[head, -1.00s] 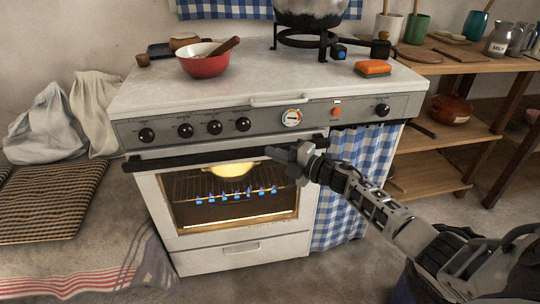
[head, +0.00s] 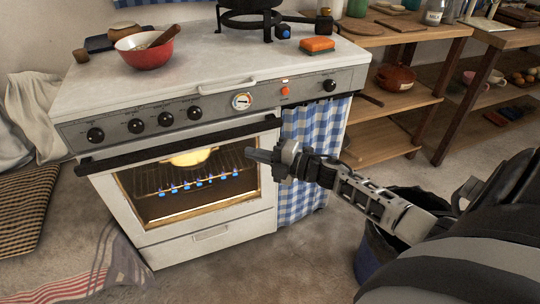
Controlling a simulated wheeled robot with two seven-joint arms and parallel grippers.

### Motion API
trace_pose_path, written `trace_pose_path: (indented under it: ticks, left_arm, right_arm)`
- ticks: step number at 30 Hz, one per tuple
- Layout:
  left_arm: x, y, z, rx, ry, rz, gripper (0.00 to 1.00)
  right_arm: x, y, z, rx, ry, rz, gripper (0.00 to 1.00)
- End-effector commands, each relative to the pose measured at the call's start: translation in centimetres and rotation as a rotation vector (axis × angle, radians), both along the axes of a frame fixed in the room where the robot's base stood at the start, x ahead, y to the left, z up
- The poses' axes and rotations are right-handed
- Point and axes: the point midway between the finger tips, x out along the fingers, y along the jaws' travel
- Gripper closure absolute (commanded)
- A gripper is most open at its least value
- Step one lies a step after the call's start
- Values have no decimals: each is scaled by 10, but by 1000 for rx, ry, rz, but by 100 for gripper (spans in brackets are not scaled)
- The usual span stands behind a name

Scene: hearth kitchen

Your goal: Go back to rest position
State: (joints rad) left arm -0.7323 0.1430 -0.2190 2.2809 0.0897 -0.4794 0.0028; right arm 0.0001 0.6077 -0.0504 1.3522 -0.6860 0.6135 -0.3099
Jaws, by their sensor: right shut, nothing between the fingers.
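My right gripper (head: 262,157) is shut and empty. It hangs in front of the stove (head: 214,238), before the right part of the oven door, below the dark door handle bar (head: 180,146). Its arm comes in from the lower right. The oven door is closed, and through its glass I see a row of blue flames (head: 200,182) and a glowing yellowish round thing (head: 190,157) on the rack. My left gripper is not in view.
A red bowl (head: 145,52) with a spoon and an orange sponge (head: 318,44) are on the stove top. A dark bucket (head: 372,255) stands on the floor behind my right arm. Wooden shelves (head: 392,120) hold a brown pot (head: 395,78).

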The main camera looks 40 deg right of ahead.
Motion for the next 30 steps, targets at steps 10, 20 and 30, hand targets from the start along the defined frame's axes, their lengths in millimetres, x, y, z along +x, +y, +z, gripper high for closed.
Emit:
trace_pose_path:
  ticks: [10,20,30]
  left_arm:
    - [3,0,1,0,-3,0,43]
    - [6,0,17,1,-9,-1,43]
    - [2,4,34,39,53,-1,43]
  right_arm:
    - [-31,-16,0,0,0,3,100]
    - [-44,12,0,158,72,-66,100]
    - [-164,152,-3,1094,766,-533,100]
